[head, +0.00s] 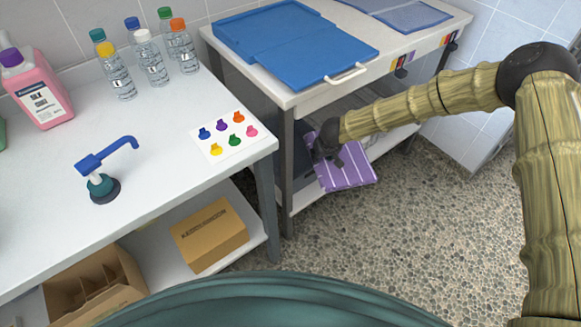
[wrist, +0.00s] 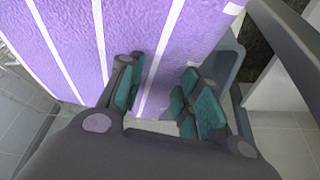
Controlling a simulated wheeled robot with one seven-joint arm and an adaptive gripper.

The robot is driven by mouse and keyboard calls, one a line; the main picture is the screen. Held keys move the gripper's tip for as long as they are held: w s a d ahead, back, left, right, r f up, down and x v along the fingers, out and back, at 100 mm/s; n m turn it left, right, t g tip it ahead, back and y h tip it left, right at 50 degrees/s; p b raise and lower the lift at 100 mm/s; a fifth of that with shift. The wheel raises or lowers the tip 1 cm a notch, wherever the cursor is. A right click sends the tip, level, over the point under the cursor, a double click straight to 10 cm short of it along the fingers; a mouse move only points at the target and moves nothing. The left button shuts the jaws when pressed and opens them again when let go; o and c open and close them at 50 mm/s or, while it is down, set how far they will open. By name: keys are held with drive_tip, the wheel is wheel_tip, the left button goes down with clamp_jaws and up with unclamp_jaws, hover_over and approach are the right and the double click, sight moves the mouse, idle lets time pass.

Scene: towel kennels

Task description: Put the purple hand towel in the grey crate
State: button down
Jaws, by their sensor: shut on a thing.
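The purple hand towel (head: 350,175) has white stripes. It hangs at the front edge of the shelf under the right-hand table, over the speckled floor. My gripper (head: 327,150) is shut on the towel's upper left part in the head view. In the wrist view the striped towel (wrist: 75,40) fills the upper left and runs down between the green-padded fingers of my gripper (wrist: 160,98). I cannot make out the grey crate for certain. A dark grey shape behind the table leg, beside my gripper, is mostly hidden.
The right-hand table carries a blue tray (head: 295,45) above my gripper; its leg (head: 287,170) stands close to the left. A white lower shelf (head: 305,199) lies behind the towel. The left table (head: 150,180) holds bottles, a pump and a colour card. Speckled floor in front is free.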

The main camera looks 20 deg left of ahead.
drive_tip(key=w+a+f+n+g+y+b, duration=0.15)
drive_tip(key=w+a+f+b, duration=0.25)
drive_tip(key=a+b, duration=0.7)
drive_tip(key=w+a+f+n+b, duration=0.3)
drive_tip(key=w+a+f+b, duration=0.1)
drive_tip(key=a+b, duration=0.7)
drive_tip(key=shift+f+b, duration=2.25)
drive_tip(key=shift+f, duration=2.75)
drive_tip(key=shift+a+f, duration=0.1)
drive_tip(key=c, duration=1)
unclamp_jaws()
drive_tip(key=p+v, duration=0.5)
drive_tip(key=v, duration=0.7)
drive_tip(key=shift+s, duration=0.1)
